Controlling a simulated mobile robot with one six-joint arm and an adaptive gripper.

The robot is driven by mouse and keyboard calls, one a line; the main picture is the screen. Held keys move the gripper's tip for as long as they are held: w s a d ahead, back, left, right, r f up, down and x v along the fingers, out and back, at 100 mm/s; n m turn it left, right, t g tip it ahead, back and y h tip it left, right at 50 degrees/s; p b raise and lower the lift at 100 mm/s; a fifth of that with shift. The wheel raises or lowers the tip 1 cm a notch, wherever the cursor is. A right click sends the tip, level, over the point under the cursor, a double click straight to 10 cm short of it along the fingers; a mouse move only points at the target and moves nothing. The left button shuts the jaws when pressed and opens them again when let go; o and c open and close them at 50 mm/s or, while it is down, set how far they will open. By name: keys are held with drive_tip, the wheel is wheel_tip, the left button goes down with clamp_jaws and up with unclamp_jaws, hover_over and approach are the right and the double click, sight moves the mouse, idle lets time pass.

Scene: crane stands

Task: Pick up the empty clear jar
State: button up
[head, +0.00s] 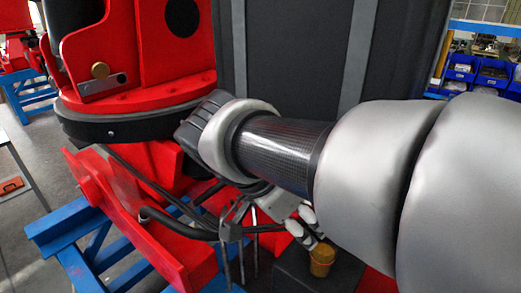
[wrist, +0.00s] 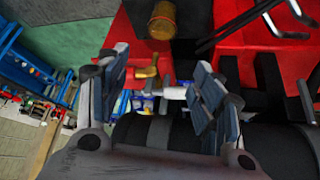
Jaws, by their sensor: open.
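A small amber, jar-like cylinder (head: 321,260) stands on a dark block below my gripper (head: 308,228) in the head view. In the wrist view the same looking cylinder (wrist: 162,20) is at the top edge, beyond the fingers. I cannot tell whether it is clear glass or empty, and I make out no other jar. My gripper (wrist: 162,65) is open, its two dark ribbed fingers wide apart. It appears close to the cylinder but not around it.
Red crane machinery (head: 130,95) and black hoses (head: 175,215) crowd the left of my gripper. A blue stand (head: 65,232) is at lower left. Blue bins (head: 495,72) are at the back right. Dark rods (wrist: 240,25) show beside the cylinder.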

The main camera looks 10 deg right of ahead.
sight(330, 251)
drive_tip(key=shift+o, duration=0.6)
drive_tip(key=shift+w+d+f, duration=0.1)
drive_tip(key=shift+w+f, duration=0.05)
drive_tip(key=b+x, duration=0.2)
drive_tip(key=x, duration=0.8)
drive_tip(key=shift+f, duration=0.3)
drive_tip(key=shift+d+b+x, duration=0.2)
drive_tip(key=shift+b+x, duration=0.6)
drive_tip(key=shift+x, duration=2.25)
drive_tip(key=shift+r, duration=0.15)
clamp_jaws()
